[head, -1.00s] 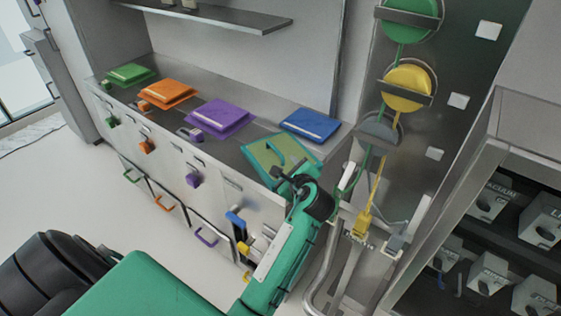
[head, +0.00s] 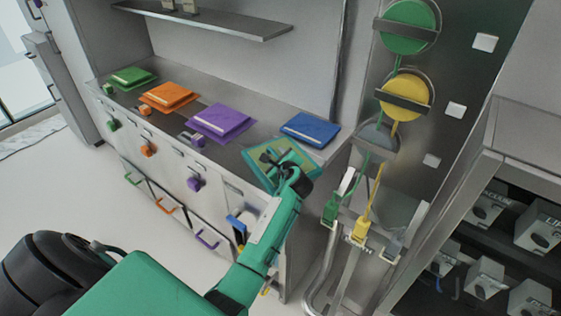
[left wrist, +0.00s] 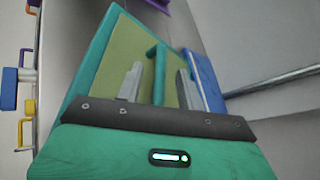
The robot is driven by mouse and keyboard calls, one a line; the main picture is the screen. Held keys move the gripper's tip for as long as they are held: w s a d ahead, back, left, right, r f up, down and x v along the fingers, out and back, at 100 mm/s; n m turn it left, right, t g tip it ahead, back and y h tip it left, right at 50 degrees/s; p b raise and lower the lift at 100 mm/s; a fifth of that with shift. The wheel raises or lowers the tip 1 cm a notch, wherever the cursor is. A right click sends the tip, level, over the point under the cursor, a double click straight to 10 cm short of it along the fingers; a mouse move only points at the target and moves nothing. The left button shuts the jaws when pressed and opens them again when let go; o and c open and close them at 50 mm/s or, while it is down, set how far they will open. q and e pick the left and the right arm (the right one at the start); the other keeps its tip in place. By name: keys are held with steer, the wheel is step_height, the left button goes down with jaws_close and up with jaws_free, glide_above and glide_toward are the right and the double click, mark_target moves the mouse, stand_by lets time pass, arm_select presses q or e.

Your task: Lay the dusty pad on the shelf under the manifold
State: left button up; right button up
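The dusty pad is likely the teal-edged panel (head: 256,155) with a dull olive face, lying at the counter's front right; no label confirms this. A raised teal handle (left wrist: 158,75) crosses its face in the left wrist view. My left gripper (head: 272,158) is over the pad. In the left wrist view its fingers (left wrist: 158,88) are apart, one on each side of the handle, with gaps showing. A metal bar with coloured connectors (head: 361,230), perhaps the manifold, stands right of the counter. I cannot clearly make out a shelf under it. My right gripper is out of view.
Blue (head: 311,128), purple (head: 221,121), orange (head: 168,96) and green (head: 131,77) pads lie along the counter (head: 225,165). Hose reels (head: 406,94) hang on the right panel. A rack of grey boxes (head: 490,277) stands at far right. A wall shelf (head: 215,22) is above.

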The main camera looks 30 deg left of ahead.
arm_select(q)
steer(key=shift+w+a+f, duration=0.15)
steer(key=shift+w+a, duration=0.05)
steer(key=shift+a, duration=0.05)
steer(key=shift+c, duration=0.5)
jaws_close()
stand_by(0.9)
